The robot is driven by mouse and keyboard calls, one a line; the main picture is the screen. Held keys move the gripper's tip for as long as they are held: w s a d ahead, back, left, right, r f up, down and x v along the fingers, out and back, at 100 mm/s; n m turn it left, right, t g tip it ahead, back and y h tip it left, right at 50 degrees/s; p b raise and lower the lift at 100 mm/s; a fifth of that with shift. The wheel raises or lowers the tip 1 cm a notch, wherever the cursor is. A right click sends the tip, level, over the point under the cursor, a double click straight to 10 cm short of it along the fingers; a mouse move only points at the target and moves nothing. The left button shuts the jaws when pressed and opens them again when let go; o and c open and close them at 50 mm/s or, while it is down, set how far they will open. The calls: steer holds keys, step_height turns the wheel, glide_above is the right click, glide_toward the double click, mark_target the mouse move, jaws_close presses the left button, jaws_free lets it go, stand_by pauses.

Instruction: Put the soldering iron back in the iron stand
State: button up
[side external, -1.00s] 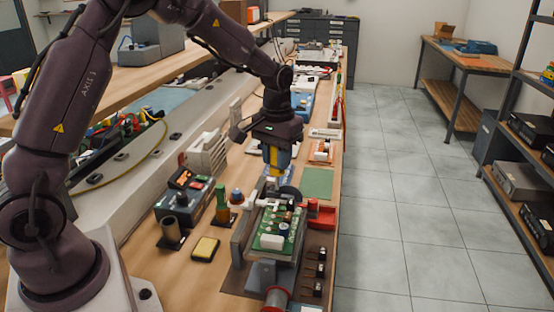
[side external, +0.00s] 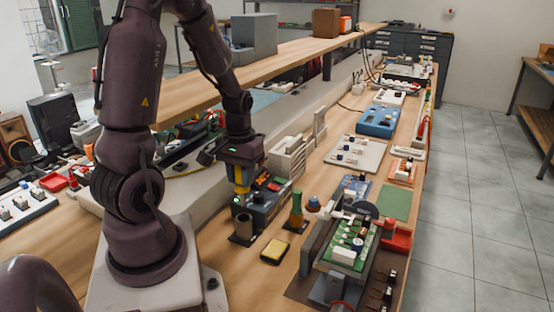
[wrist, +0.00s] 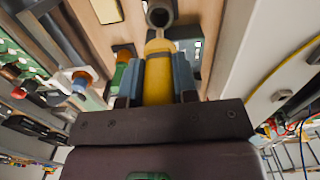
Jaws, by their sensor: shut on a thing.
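The soldering iron has a yellow handle (wrist: 158,75). My gripper (side external: 243,180) is shut on that handle, its blue-grey fingers (wrist: 158,80) on both sides in the wrist view. The iron stand is a dark upright tube (side external: 243,226) on a small base, in front of the soldering station (side external: 268,203). My gripper is just above the stand, with the iron pointing down. In the wrist view the tube's round mouth (wrist: 160,13) lies just beyond the handle's end. Whether the iron's tip is inside the mouth I cannot tell.
A green and orange bottle (side external: 296,211) stands close to the right of the stand. A yellow sponge (side external: 274,251) lies in front on the bench.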

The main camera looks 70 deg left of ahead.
mark_target(242, 202)
steer(key=shift+s+d+f, duration=0.25)
steer(key=shift+f, duration=0.05)
steer(key=shift+w+a+f+m, duration=0.1)
steer(key=shift+f+m, duration=0.15)
steer(key=shift+m, duration=0.05)
steer(key=shift+f, duration=3.25)
steer(key=o, duration=1.5)
steer(key=shift+r, duration=3.5)
